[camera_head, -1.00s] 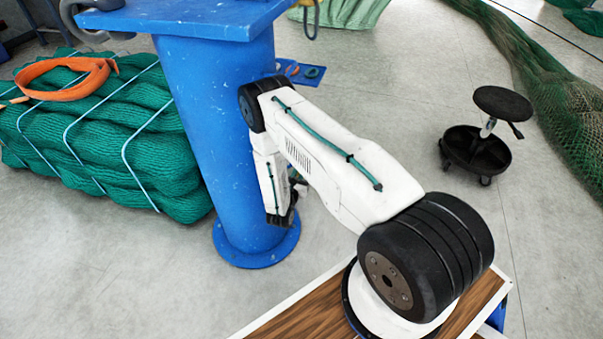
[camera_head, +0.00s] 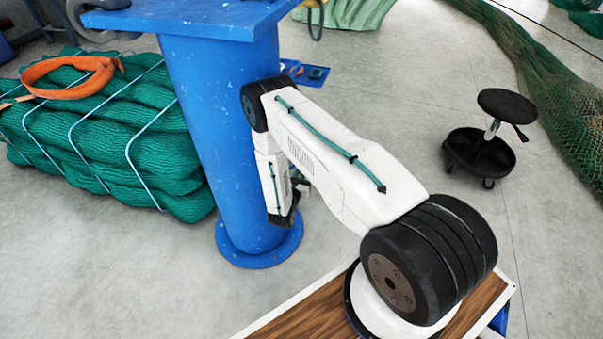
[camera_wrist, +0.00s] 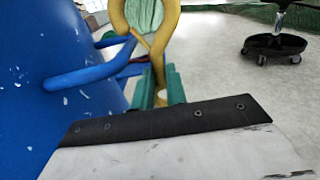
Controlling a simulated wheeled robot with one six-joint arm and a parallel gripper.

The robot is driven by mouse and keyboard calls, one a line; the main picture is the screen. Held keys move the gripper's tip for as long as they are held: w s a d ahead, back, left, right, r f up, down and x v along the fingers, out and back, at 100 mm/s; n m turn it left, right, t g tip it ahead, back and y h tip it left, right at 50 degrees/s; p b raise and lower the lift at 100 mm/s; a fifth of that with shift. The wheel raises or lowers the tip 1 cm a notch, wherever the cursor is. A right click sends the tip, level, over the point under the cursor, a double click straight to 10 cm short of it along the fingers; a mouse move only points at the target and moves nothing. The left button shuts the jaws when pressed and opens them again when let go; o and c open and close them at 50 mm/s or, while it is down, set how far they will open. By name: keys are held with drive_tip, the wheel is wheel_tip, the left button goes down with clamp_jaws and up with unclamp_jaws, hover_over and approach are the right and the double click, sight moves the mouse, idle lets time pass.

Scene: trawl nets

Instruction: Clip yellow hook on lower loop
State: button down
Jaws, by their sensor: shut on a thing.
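The yellow hook (camera_wrist: 160,42) stands upright in the wrist view, its lower end between the green fingers of my gripper (camera_wrist: 159,88). My gripper is shut on it. A blue rod loop (camera_wrist: 88,74) juts from the blue post (camera_wrist: 40,75) just left of the hook. The rod's right end comes close to the hook; I cannot tell whether they touch. A second stretch of blue rod (camera_wrist: 112,42) shows above it. In the head view, my gripper, the hook and the rod loop are hidden behind my arm and the post (camera_head: 225,130).
A bundle of green net (camera_head: 100,140) with an orange strap (camera_head: 70,88) lies left of the post. A black stool (camera_head: 480,150) stands at right, near a draped green net (camera_head: 545,100). A dark loop (camera_head: 315,20) hangs beside the post's top plate (camera_head: 200,18).

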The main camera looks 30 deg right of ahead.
drive_tip(key=shift+w+a+f, duration=0.2)
drive_tip(key=shift+w+a, duration=0.25)
drive_tip(key=shift+w, duration=0.15)
idle(1.1)
drive_tip(key=shift+w+f, duration=0.1)
drive_tip(key=shift+f, duration=0.2)
drive_tip(key=shift+w+a+f, duration=0.1)
drive_tip(key=shift+a+f, duration=0.05)
drive_tip(key=shift+f, duration=0.2)
drive_tip(key=shift+w+a+f, duration=0.1)
drive_tip(key=shift+w+f, duration=0.05)
drive_tip(key=shift+f, duration=0.35)
drive_tip(key=shift+w+a+f, duration=0.1)
drive_tip(key=shift+f, duration=0.35)
idle(0.9)
idle(0.4)
drive_tip(key=c, duration=1.3)
unclamp_jaws()
drive_tip(key=shift+c, duration=0.2)
drive_tip(key=shift+s, duration=0.1)
drive_tip(key=v, duration=0.7)
drive_tip(key=shift+s+a, duration=0.2)
drive_tip(key=shift+a, duration=0.1)
drive_tip(key=shift+d, duration=0.1)
